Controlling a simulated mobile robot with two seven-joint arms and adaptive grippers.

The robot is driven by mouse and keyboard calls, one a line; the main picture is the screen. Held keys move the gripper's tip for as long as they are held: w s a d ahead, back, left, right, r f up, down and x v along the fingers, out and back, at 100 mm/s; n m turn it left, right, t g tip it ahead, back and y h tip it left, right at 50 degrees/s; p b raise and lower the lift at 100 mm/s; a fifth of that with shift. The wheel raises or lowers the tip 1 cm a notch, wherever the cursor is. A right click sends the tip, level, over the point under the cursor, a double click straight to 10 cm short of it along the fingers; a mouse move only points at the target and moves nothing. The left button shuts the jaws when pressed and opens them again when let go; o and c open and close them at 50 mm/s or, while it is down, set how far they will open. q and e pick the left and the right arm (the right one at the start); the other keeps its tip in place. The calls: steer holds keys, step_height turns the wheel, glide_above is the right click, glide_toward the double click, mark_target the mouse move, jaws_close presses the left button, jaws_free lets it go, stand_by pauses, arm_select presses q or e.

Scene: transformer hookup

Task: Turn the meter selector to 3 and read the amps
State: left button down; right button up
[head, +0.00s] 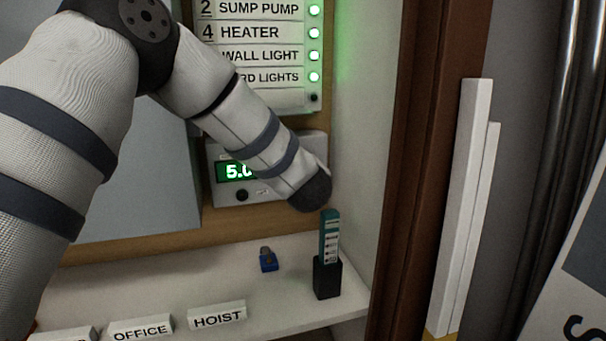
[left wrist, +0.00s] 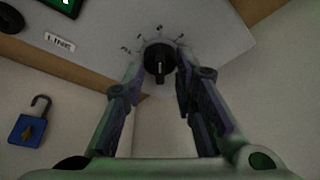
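The meter (head: 222,190) is a pale box on the back panel, partly hidden by my left arm. Its green display (head: 234,171) shows "5.0", with any further characters covered. In the left wrist view, the black selector knob (left wrist: 158,60) sits on the panel with small marks around its upper side, too small to read. The knob's raised bar lies roughly upright in that picture. My left gripper (left wrist: 159,72) has its fingers apart, one on each side of the knob; contact is not clear. In the head view its fingers are hidden behind the wrist. My right gripper is not shown.
Above is a labelled breaker list (head: 258,55) with green lights. The shelf (head: 215,285) below holds a blue padlock (head: 268,259), a teal strip in a black holder (head: 327,277), and label blocks including HOIST (head: 217,315). A brown cabinet frame (head: 425,150) stands at right.

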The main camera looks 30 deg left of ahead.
arm_select(q)
steer(key=shift+r, duration=0.1)
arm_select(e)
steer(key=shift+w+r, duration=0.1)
arm_select(q)
steer(key=shift+w+d+m+g+y+p, duration=0.1)
steer(key=shift+m+g+y+p, duration=0.5)
steer(key=shift+m, duration=0.7)
steer(key=shift+w+d+m+g+y+p, duration=0.15)
steer(key=shift+m+g+y, duration=0.15)
steer(key=shift+m+g, duration=0.8)
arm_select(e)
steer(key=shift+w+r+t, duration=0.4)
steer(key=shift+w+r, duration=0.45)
arm_select(q)
steer(key=shift+m, duration=0.4)
steer(key=c, duration=1.7)
jaws_free()
steer(key=shift+a, duration=0.1)
steer(key=v, duration=1.2)
